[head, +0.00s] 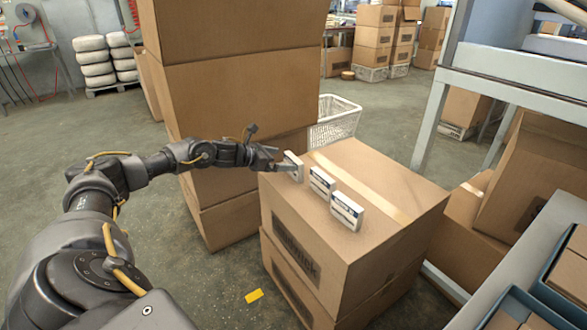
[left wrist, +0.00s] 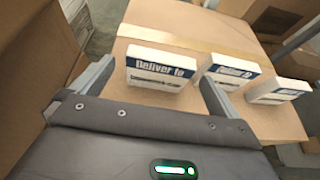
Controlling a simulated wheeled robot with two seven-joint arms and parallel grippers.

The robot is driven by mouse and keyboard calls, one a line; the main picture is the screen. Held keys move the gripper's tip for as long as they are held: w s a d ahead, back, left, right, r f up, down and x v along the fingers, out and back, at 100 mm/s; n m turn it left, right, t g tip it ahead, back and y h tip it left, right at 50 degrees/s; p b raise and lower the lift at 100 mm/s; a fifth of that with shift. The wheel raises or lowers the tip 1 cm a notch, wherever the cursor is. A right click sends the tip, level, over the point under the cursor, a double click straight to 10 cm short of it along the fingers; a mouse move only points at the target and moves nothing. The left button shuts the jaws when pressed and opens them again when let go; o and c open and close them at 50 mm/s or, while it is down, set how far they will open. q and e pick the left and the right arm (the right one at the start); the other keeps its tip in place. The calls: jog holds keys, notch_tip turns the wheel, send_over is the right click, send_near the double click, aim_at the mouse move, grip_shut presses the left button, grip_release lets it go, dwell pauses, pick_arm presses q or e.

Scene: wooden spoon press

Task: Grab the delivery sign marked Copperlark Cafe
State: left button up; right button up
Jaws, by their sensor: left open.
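Three small white signs with dark blue bands stand in a row on top of a cardboard box (head: 385,185). The far sign (head: 295,165) is beside my left gripper (head: 281,161). The middle sign (head: 321,183) and near sign (head: 347,211) stand clear of it. In the left wrist view the open fingers lie either side of the sign (left wrist: 160,72) reading "Deliver to"; its smaller line is too blurred to read. The other two signs, the middle one (left wrist: 232,70) and near one (left wrist: 277,91), stand to the right there. My right gripper is not in view.
A tall stack of boxes (head: 235,70) rises behind and left of the box. A white basket (head: 336,122) stands behind it. A metal rack (head: 510,70) and more boxes are at the right. The floor (head: 175,265) in front is mostly clear.

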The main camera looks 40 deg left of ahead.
aim_at(298, 160)
pick_arm(q)
jog(key=shift+x, duration=1.4)
jog(key=b+x, duration=0.1)
jog(key=x, duration=0.2)
jog(key=shift+w+d+f, duration=0.1)
jog(key=shift+w+d, duration=0.15)
jog(key=shift+w, duration=0.05)
jog(key=shift+w+d+f, duration=0.1)
jog(key=shift+w, duration=0.25)
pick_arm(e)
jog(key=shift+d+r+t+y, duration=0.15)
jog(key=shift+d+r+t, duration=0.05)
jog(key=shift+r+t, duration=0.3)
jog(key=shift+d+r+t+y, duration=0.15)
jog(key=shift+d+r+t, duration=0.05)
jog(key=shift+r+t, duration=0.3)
pick_arm(q)
jog(key=c, duration=0.7)
